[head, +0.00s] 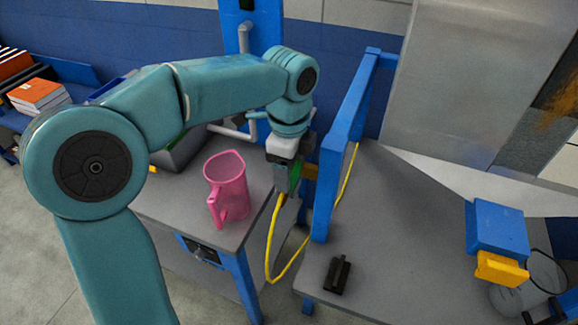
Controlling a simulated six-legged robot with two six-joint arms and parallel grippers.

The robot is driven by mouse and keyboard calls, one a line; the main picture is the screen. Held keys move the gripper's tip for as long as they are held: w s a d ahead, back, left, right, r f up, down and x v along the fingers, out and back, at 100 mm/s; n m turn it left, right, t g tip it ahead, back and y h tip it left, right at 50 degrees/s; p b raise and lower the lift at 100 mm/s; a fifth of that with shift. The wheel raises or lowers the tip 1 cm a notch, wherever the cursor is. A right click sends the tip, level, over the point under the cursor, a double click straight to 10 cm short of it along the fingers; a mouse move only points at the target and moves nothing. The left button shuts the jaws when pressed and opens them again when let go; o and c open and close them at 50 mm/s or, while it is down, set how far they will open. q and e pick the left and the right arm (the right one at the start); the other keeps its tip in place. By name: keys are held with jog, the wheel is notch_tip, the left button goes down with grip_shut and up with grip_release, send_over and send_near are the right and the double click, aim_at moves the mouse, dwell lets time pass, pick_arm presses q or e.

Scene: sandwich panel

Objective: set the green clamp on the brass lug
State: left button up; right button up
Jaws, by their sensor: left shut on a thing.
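My left gripper (290,168) points down beside the blue upright frame (341,150). It is shut on the green clamp (295,178), of which only a small part shows between the fingers. A brownish piece, which looks like the brass lug (311,172), sticks out from the left side of the blue frame, just right of the clamp. I cannot tell whether clamp and lug touch. A yellow cable (272,248) hangs in a loop below the gripper and runs up to the right behind the frame. My right gripper is not in view.
A pink pitcher (228,188) stands on the left grey table (180,205). A black block (338,275) lies on the right table (400,225). A blue and yellow device (498,232) and a clear vessel (535,285) stand at right. A gap separates the tables.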

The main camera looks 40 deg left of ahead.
pick_arm(q)
jog(key=shift+f, duration=0.1)
jog(key=o, duration=1.2)
notch_tip(320, 180, up, 16)
jog(key=p, duration=0.3)
jog(key=shift+r, duration=0.2)
